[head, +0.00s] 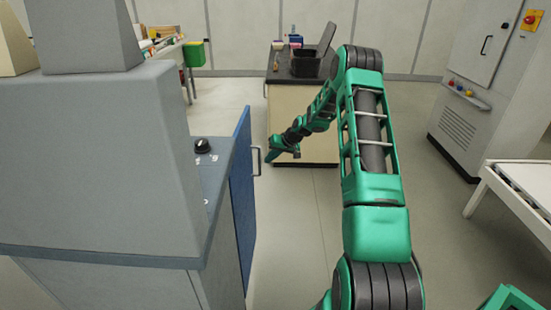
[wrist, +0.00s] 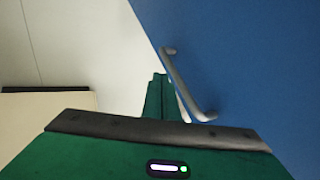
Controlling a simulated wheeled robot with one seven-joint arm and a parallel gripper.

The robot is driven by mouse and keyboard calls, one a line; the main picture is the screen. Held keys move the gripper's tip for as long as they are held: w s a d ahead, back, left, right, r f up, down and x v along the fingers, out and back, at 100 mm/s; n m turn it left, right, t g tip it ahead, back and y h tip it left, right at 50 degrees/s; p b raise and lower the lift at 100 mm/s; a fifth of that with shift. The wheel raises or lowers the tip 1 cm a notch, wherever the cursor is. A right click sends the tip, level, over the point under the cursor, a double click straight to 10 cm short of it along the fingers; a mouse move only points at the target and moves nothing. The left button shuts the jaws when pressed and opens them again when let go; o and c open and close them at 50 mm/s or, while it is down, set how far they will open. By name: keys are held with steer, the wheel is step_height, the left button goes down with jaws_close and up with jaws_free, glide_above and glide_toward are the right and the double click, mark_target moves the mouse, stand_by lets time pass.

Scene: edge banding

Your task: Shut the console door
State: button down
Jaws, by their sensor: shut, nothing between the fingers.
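The console door (head: 243,205) is a blue panel on the right side of the grey console (head: 95,165), seen at a steep angle. I cannot tell exactly how far it stands open. Its grey bar handle (head: 257,161) is on the outer face. The door fills the right of the wrist view (wrist: 255,60), with the handle (wrist: 186,85) slanting across its left part. My gripper (head: 270,157) is shut and empty, just right of the handle. In the wrist view the closed fingers (wrist: 158,96) are beside the handle's lower part; contact is unclear.
A cream cabinet with a dark top (head: 285,78) stands behind my gripper, with an open dark box (head: 306,64) on it. A grey machine cabinet (head: 475,80) and a white table (head: 520,185) are at right. The floor between is clear.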

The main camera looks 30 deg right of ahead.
steer(key=shift+w+a+f, duration=0.1)
steer(key=shift+w+a, duration=0.25)
steer(key=shift+a, duration=0.3)
steer(key=shift+w+a, duration=0.1)
